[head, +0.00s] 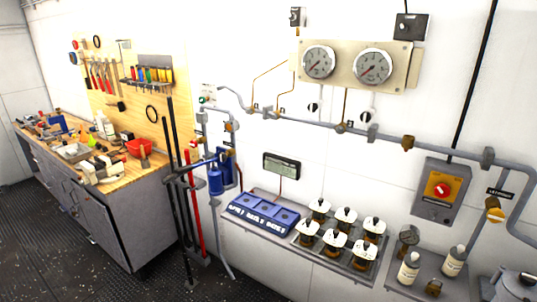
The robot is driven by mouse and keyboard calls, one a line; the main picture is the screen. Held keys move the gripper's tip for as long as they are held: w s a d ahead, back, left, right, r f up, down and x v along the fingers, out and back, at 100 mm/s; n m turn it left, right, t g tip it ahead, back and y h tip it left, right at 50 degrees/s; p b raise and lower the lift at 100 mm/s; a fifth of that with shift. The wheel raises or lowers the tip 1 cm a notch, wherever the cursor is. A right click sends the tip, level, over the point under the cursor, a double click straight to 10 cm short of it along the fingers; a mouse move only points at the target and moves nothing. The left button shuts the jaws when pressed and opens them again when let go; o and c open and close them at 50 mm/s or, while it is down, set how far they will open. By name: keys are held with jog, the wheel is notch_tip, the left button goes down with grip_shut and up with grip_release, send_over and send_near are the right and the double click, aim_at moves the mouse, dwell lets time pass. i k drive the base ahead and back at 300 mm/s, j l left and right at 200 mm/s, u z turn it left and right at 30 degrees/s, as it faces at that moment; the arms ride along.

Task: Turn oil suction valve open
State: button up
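My gripper is not in view. No part marked readably as the oil suction valve shows, so I cannot tell which one it is. A yellow-orange handle (495,215) sits on the pipe at the far right, below a small dark label too small to read. Two small dark knobs are on the wall: one under the left gauge (312,107) and one under the right gauge (367,116).
A grey box with a red knob (441,190) hangs at the right. Two round gauges (372,67) are above the pipe (330,127). Blue units (262,214) sit beside the knob panel. White bottles (409,268) stand at lower right. A cluttered workbench (115,200) is left; dark floor (60,265) shows in front.

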aim_at(193, 143)
jog(key=i+j, duration=0.25)
jog(key=j, duration=0.3)
jog(key=i+j+z, duration=0.1)
jog(key=i+j, duration=0.2)
jog(key=j, duration=0.2)
jog(key=i+j, duration=0.25)
jog(key=j, duration=0.3)
jog(key=i+j+z, duration=0.15)
jog(key=j, duration=0.4)
jog(key=i+j, duration=0.3)
jog(key=j, duration=0.25)
jog(key=i+j+z, duration=0.1)
jog(key=i+j, duration=0.15)
jog(key=j, duration=0.35)
jog(key=i+j, duration=0.2)
jog(key=j, duration=0.35)
jog(key=i+j+z, duration=0.1)
jog(key=j, duration=0.5)
jog(key=i, duration=0.1)
